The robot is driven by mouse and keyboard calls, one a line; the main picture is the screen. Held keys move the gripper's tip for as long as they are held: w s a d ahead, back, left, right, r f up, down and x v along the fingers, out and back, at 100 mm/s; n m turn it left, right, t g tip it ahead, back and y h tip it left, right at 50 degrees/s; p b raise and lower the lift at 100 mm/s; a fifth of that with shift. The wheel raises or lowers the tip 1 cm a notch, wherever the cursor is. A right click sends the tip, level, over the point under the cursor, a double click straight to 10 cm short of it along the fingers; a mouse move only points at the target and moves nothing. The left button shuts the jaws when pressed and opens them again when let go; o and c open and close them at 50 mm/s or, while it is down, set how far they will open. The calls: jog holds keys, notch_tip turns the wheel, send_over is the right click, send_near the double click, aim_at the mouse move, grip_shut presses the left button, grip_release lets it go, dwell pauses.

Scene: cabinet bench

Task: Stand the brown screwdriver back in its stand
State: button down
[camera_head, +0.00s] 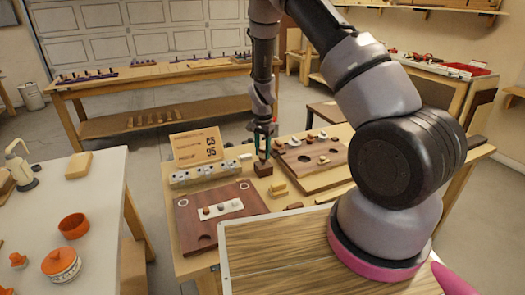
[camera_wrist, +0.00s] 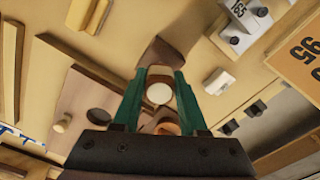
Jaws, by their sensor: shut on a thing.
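My gripper (camera_head: 262,146) points straight down over the bench, its green fingers closed on a slim piece that I take for the brown screwdriver. The fingers hide most of it. In the wrist view a pale round end of the screwdriver (camera_wrist: 158,94) shows between the fingers (camera_wrist: 160,76). A small dark brown block, which looks like the stand (camera_head: 263,169), is directly below the fingertips. This stand also shows just beyond the fingertips in the wrist view (camera_wrist: 160,51). I cannot tell whether the screwdriver's tip is inside it.
A dark board with a white strip (camera_head: 187,228) lies front left of the stand, and another board (camera_head: 311,165) lies right. A grey numbered rack (camera_head: 206,171) and a printed sign (camera_head: 196,147) stand behind left. Yellow blocks (camera_head: 279,189) lie close by on the right.

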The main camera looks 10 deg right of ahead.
jog(key=shift+f, duration=0.65)
dwell(0.4)
grip_release()
jog(key=shift+r, duration=0.1)
jog(key=shift+r, duration=3.65)
